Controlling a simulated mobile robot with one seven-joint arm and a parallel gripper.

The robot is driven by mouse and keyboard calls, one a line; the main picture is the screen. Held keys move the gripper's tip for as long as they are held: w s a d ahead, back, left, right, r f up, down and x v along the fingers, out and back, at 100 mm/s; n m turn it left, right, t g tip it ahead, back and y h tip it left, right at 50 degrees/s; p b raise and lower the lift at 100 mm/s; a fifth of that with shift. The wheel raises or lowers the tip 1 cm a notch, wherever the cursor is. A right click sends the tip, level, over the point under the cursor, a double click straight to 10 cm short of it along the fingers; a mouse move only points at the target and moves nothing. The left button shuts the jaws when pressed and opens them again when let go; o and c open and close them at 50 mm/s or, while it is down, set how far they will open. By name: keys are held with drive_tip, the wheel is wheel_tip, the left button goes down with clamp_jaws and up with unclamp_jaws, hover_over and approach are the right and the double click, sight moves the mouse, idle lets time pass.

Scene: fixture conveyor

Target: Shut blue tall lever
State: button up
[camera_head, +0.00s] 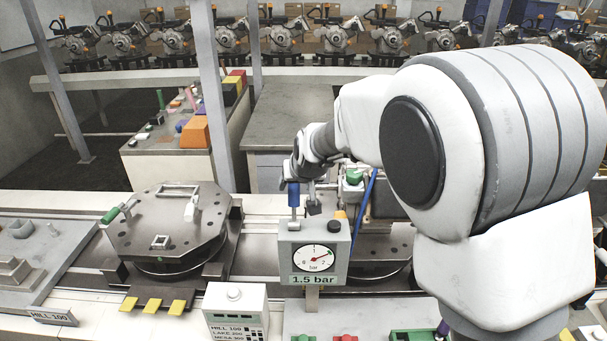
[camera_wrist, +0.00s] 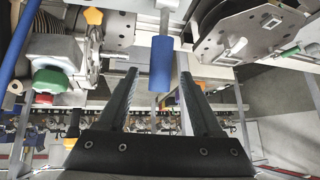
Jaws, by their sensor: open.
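The blue tall lever (camera_head: 293,196) stands upright by the left top edge of the grey gauge box, on a pale metal stem. In the wrist view its blue handle (camera_wrist: 161,66) shows ahead, in the gap between my two fingertips. My gripper (camera_head: 299,192) is open at the handle, and its fingers (camera_wrist: 159,76) have a visible gap on both sides of it. I cannot tell how deep the handle sits between them. The lower stem is partly hidden in the wrist view.
The gauge box (camera_head: 285,262) reads 1.5 bar. A blue hose (camera_head: 366,203) and green knob (camera_head: 354,177) stand close right of my gripper. My arm hides much of the right side.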

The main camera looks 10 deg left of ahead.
drive_tip(key=b+v, duration=0.1)
drive_tip(key=v, duration=0.9)
drive_tip(key=shift+d+r, duration=0.15)
drive_tip(key=shift+s, duration=0.15)
drive_tip(key=s+d+r+m, duration=0.15)
drive_tip(key=s+d, duration=0.25)
drive_tip(key=d, duration=0.6)
drive_tip(key=s+d+f+m+g+h+b, duration=0.1)
drive_tip(key=s+d+f+m+h, duration=0.2)
drive_tip(key=s+d, duration=1.5)
drive_tip(key=s+f, duration=0.1)
drive_tip(key=s, duration=0.1)
drive_tip(key=shift+s+d+h+b, duration=0.15)
drive_tip(key=shift+s+h+b, duration=0.15)
drive_tip(key=shift+s+h, duration=0.1)
